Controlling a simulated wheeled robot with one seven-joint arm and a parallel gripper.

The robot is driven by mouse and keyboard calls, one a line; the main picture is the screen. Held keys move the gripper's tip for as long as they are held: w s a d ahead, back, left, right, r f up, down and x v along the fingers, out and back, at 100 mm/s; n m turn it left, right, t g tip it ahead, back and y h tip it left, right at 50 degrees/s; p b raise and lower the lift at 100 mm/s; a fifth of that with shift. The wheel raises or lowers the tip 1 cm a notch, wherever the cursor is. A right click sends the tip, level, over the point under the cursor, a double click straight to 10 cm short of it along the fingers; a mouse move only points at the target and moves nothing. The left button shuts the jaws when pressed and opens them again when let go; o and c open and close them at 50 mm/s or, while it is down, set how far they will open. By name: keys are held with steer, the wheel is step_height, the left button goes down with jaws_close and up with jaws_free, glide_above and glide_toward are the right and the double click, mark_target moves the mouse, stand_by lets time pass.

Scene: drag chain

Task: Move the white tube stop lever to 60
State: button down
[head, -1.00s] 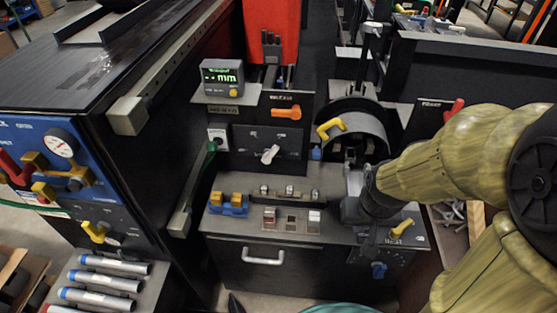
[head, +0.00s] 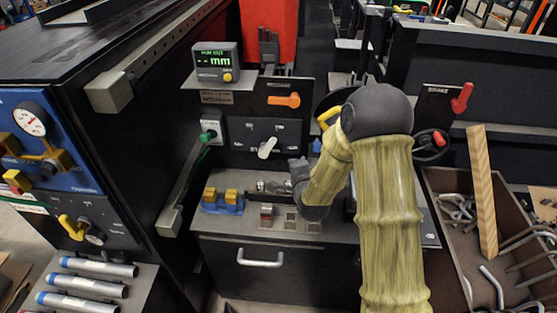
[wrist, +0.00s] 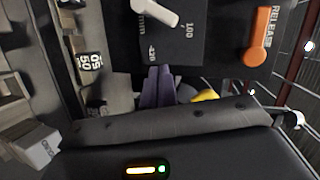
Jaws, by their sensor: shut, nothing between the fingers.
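The white tube stop lever (head: 267,147) is on a dark panel of the machine, its handle tilted up and to the right in the head view. In the wrist view the white lever (wrist: 156,12) is at the top edge, partly cut off, above a scale plate (wrist: 165,45) where 100 and 120 can be read. My gripper (head: 297,164) is just right of and below the lever in the head view. Its closed fingers (wrist: 158,72) point toward the plate in the wrist view, apart from the lever and holding nothing. I cannot read the lever's exact setting.
An orange release lever (head: 284,100) is above the white one. A digital display (head: 215,63) stands at upper left. A green-knobbed switch (head: 209,135) is left of the lever. Yellow-topped blocks (head: 223,199) and small blocks sit on the ledge below. My arm hides part of the right side.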

mark_target(268, 146)
steer(key=w+a+f+m+t+b, duration=0.1)
steer(key=a+f+m+t+b, duration=0.2)
steer(key=f+m+t, duration=0.2)
steer(key=m, duration=0.2)
steer(key=shift+a+f+m, duration=0.25)
steer(key=shift+a+m, duration=0.05)
steer(key=shift+m, duration=0.1)
steer(key=p+x, duration=0.1)
steer(key=x, duration=0.9)
